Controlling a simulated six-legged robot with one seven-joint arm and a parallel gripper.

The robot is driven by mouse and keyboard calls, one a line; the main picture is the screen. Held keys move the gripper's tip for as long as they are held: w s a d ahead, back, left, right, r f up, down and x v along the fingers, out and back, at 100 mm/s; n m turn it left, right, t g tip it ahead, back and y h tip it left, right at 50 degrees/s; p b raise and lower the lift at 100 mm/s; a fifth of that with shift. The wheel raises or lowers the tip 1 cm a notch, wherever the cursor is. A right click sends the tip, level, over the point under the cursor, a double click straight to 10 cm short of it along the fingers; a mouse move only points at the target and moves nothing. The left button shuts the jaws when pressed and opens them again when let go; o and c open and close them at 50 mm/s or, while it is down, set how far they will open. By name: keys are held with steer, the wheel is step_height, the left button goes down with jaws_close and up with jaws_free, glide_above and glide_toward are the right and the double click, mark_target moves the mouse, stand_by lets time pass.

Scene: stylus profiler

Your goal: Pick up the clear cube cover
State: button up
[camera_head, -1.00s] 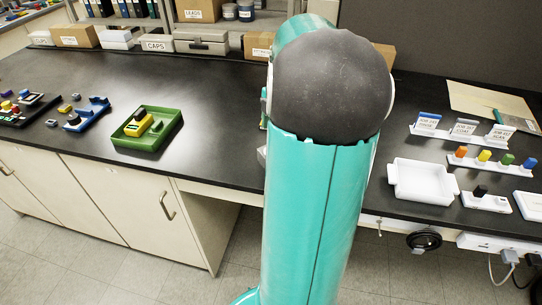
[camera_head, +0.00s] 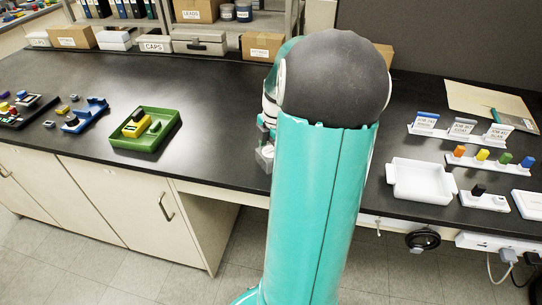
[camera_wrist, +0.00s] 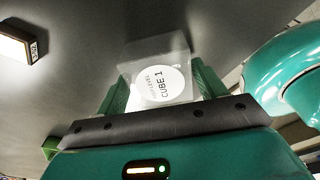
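The clear cube cover (camera_wrist: 176,58) is a see-through box with a round white label reading "CUBE 1". In the wrist view it sits between the green fingers of my gripper (camera_wrist: 160,88), with no gap visible on either side, so the gripper looks shut on it. In the head view, my arm hides most of the gripper. A small pale shape, likely the cover (camera_head: 264,158), shows just left of my arm over the black bench.
A green tray (camera_head: 172,133) with a yellow block stands on the bench to the left. A white tray (camera_head: 422,198), small coloured knobs (camera_head: 483,156) and label stands (camera_head: 461,129) are on the right. Boxes line the back.

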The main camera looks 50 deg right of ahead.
steer(key=c, duration=0.6)
steer(key=shift+r, duration=0.8)
steer(key=s+a+r, duration=1)
steer(key=r, duration=0.1)
steer(key=shift+r, duration=0.2)
